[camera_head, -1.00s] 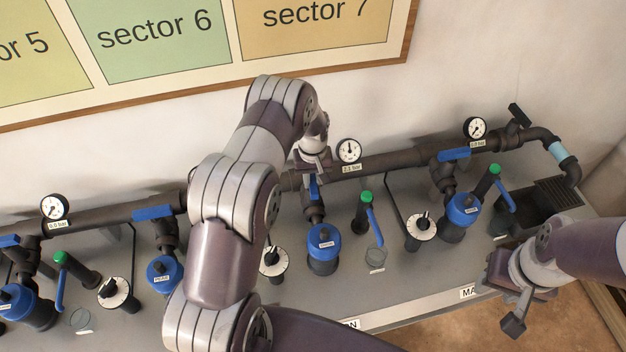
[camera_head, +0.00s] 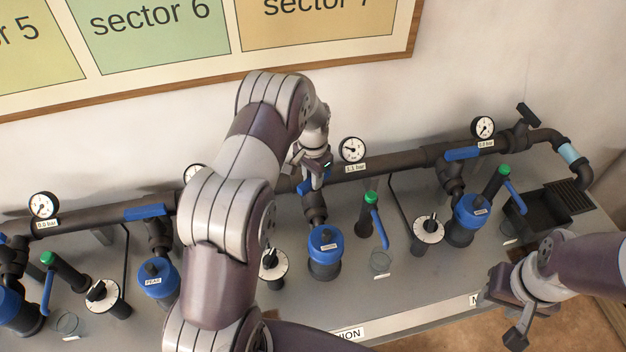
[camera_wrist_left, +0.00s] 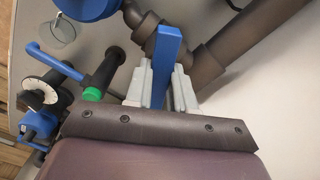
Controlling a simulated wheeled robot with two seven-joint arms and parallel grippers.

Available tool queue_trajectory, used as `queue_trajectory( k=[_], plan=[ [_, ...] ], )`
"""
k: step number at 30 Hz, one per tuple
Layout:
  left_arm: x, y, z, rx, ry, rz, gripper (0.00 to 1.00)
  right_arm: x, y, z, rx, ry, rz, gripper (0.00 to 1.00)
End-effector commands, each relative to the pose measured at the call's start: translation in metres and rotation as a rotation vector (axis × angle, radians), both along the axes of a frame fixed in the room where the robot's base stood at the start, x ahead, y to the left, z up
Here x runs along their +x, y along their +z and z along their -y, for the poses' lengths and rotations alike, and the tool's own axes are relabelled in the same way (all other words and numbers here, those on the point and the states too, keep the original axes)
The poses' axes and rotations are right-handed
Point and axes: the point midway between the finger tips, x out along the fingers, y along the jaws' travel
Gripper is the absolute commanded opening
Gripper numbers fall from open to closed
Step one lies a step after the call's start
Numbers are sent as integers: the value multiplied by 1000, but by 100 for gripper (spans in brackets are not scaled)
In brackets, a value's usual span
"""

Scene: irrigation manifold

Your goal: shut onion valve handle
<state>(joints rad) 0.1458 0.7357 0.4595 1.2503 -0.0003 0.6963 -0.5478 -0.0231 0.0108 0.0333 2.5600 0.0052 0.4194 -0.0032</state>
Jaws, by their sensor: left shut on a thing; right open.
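The onion valve's blue handle (camera_head: 306,186) sits on the branch above the blue-capped filter labelled onion (camera_head: 325,243). My left gripper (camera_head: 314,172) is at this handle, partly hidden by its own wrist. In the left wrist view the blue handle (camera_wrist_left: 166,58) stands between the two grey fingers, which are shut on it. The handle appears at an angle between the branch and the main pipe; its exact angle is hard to see. The gauge (camera_head: 352,149) above reads about 1.1 bar. My right gripper (camera_head: 508,308) is open and empty over the bench's front right edge.
The main pipe (camera_head: 390,162) runs along the wall. Green-topped taps (camera_head: 371,200), dials (camera_head: 428,229) and a glass cup (camera_head: 380,262) crowd the bench.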

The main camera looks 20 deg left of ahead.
Motion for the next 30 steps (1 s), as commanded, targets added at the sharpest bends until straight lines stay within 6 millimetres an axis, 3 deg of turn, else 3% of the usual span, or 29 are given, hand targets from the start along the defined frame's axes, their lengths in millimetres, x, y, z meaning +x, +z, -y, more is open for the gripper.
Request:
queue_trajectory(
  k=[15, 30],
  plan=[
    [2, 0, -1, 1, -403, 4, 0, 0, -16, 0, 0, 0, 0, 43],
    [2, 0, -1, 1, -536, 2, 0, 0, -19, 0, 0, 0, 0, 43]
  ],
)
